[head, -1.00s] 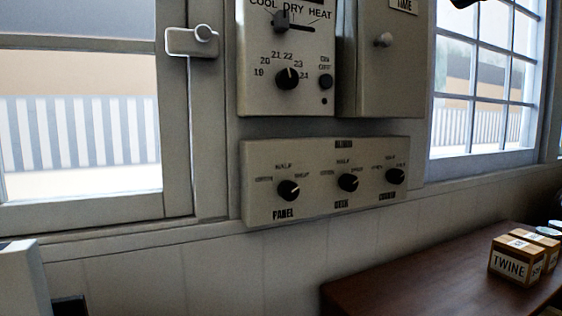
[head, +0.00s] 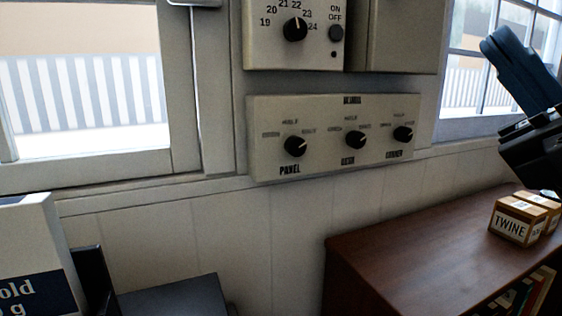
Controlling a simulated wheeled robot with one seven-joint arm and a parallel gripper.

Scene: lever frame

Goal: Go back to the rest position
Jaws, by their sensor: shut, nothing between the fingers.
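At the right edge of the head view, a blue link of my arm slopes down to the black end of the arm, where my gripper (head: 532,150) is partly cut off by the frame. It hangs in front of the right window and above the wooden cabinet. It looks shut and empty, with its fingers hard to make out. It appears apart from the lower panel (head: 338,168) of three black knobs on the wall.
A box marked TWINE (head: 514,222) stands on the brown cabinet (head: 410,235), near the gripper. A thermostat panel (head: 318,48) is above the knobs. A white box (head: 30,240) and a dark flat surface (head: 175,297) are at lower left.

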